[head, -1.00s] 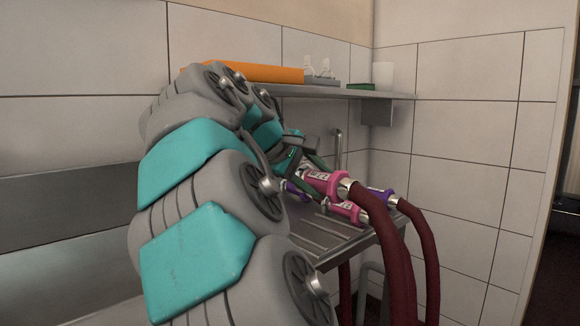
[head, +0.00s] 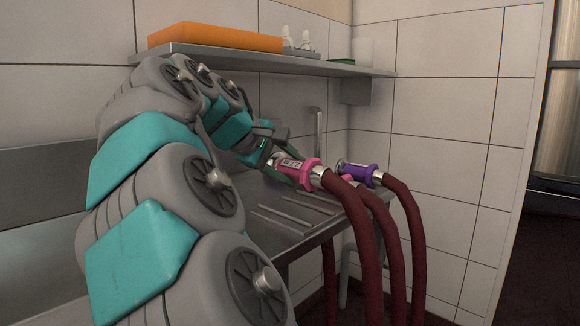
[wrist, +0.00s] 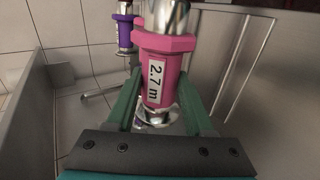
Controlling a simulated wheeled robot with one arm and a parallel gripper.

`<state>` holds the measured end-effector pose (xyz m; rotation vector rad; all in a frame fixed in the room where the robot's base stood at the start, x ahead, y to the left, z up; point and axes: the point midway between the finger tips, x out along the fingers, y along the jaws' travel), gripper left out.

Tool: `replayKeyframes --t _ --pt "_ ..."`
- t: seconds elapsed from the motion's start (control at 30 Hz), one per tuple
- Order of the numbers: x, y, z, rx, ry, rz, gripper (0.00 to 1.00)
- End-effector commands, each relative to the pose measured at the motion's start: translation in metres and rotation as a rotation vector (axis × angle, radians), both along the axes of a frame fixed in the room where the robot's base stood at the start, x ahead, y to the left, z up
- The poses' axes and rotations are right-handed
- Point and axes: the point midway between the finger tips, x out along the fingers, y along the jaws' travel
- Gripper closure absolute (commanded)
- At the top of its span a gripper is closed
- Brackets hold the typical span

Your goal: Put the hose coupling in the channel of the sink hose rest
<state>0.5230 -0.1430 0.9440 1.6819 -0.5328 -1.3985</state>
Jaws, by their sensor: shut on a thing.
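My gripper (head: 272,163) is shut on a pink hose coupling (head: 297,171), which has a white label and silver ends. In the wrist view the green fingers (wrist: 162,88) close on both sides of the pink coupling (wrist: 156,72), whose label reads "2.7 m". A dark red hose (head: 352,215) runs from it down over the counter's front edge. The coupling is held above the ridged metal drainboard (head: 262,222). A purple coupling (head: 358,173) lies to its right; it also shows in the wrist view (wrist: 124,32). I cannot make out the hose rest's channel clearly.
Another dark red hose (head: 386,225) hangs between the held one and the purple one; its coupling is mostly hidden. A shelf (head: 350,69) above carries an orange box (head: 215,38). A metal upright (head: 318,130) stands near the tiled wall.

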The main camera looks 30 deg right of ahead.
Motion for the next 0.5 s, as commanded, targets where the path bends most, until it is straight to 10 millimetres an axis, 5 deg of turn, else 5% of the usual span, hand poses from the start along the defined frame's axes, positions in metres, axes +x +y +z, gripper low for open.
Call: replayKeyframes --t 0.5 --pt "0.000 0.000 -0.042 0.000 0.001 0.000 1.00"
